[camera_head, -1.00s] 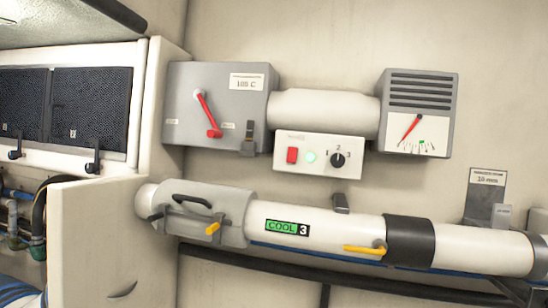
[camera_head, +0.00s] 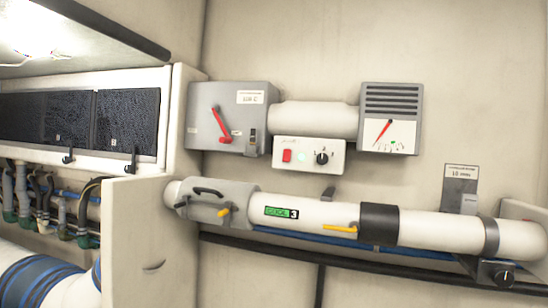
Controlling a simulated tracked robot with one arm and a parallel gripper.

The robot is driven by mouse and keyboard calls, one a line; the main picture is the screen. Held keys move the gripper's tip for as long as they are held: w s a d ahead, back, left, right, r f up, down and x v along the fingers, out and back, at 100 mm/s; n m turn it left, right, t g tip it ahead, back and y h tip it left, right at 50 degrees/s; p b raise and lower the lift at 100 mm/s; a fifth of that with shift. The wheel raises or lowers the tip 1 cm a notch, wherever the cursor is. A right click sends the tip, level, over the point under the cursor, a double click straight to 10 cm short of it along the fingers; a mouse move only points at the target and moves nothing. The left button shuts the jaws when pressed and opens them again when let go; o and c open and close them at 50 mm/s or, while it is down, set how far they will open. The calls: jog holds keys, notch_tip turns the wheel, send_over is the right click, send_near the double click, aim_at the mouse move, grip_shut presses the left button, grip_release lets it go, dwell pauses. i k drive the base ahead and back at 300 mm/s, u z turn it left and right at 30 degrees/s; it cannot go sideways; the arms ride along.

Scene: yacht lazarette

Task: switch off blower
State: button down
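The blower control panel (camera_head: 308,153) is a small white box on the wall. My gripper does not show in this view. Whether the switch is pressed in is too small to tell.
A white pipe (camera_head: 335,214) with a green "COOL 3" display and yellow handles runs below the panel. A white cabinet panel (camera_head: 137,236) juts out at lower left, near a large white and blue hose (camera_head: 50,275). A black rail runs beneath the pipe.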

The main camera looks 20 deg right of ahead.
aim_at(287, 156)
jog(key=z, duration=0.15)
jog(key=i, duration=0.95)
jog(key=u, duration=0.1)
